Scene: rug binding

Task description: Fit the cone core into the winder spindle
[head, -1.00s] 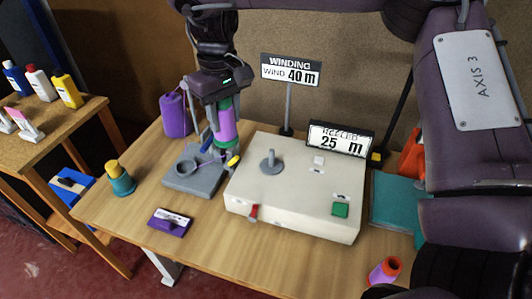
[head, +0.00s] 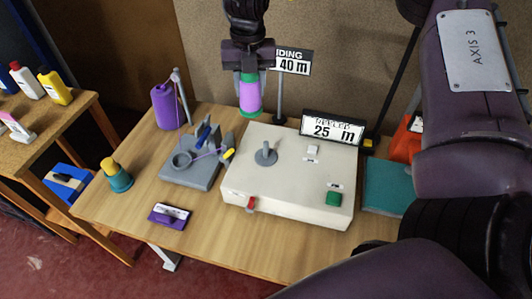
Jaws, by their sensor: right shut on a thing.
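The cone core (head: 249,98), purple with a green band near its top, hangs roughly upright in my right gripper (head: 249,82), which is shut on it near the upper end. The winder (head: 291,190) is a cream box on the table. Its spindle (head: 266,153), a short grey post on a round disc, stands on the left part of the top. The core is in the air, apart from the spindle, and shows above and slightly left of it. My left gripper is not in view.
A grey stand (head: 192,176) with a ring and upright parts is left of the winder. A purple yarn cone (head: 168,106) stands behind it. Signs reading 40 m (head: 294,62) and 25 m (head: 332,129) rise behind the winder. A teal pad (head: 388,188) lies right.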

